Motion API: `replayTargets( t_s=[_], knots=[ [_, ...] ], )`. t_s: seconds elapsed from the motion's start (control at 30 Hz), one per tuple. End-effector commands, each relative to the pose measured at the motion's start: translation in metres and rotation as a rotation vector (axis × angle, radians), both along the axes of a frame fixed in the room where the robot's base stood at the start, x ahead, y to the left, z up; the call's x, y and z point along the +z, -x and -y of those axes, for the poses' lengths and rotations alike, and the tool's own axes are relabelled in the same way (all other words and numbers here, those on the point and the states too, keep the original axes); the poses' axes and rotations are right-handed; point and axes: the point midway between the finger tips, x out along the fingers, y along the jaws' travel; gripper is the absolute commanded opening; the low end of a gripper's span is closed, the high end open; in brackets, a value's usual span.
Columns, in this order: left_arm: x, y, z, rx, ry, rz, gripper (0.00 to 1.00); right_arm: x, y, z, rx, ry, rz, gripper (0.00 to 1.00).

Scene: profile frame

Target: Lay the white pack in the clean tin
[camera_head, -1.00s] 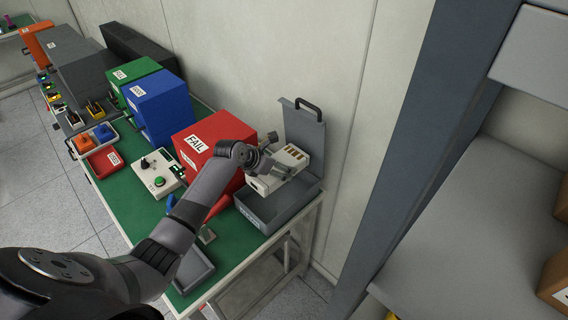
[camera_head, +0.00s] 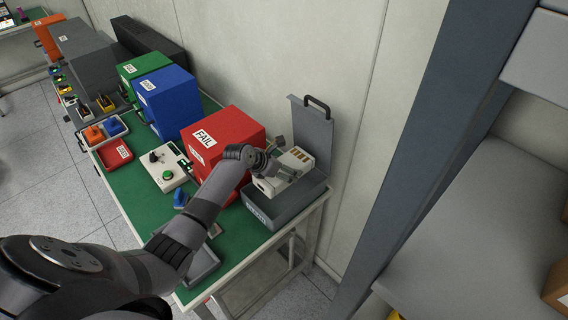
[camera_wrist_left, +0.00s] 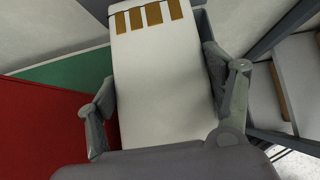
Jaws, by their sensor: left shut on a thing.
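The white pack (camera_head: 296,159), with a row of brown-gold strips at one end, is held by my left gripper (camera_head: 273,163). In the left wrist view the pack (camera_wrist_left: 160,85) lies between the two fingers (camera_wrist_left: 165,108), which press on its sides. The open grey tin (camera_head: 285,206) stands at the right end of the green bench, its lid (camera_head: 311,135) raised at the back. The pack is tilted at the tin's mouth, and its lower edge looks level with the rim. I cannot tell whether it touches the floor inside. My right gripper is not in view.
A red FAIL box (camera_head: 222,138) stands close left of the tin. Blue (camera_head: 165,100) and green (camera_head: 139,72) boxes stand farther back. A white button box (camera_head: 168,168) and a grey tray (camera_head: 203,265) lie nearer the front edge. A wall is behind the bench.

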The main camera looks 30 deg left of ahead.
Motion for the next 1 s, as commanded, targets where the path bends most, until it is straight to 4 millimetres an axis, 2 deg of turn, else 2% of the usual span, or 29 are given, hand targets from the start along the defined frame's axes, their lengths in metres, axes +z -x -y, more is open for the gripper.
replayTargets(
  t_s=[0.2, 0.4, 1.0],
  knots=[
    [-0.019, -0.002, -0.001, 0.002, 0.001, 0.005, 0.27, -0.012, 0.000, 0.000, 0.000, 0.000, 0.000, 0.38],
    [-0.028, -0.002, 0.000, 0.001, 0.000, 0.006, 0.27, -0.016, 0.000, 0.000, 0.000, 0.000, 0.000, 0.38],
    [-0.030, -0.002, 0.000, 0.001, 0.000, 0.006, 0.27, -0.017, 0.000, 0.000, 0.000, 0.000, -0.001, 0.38]
  ],
)
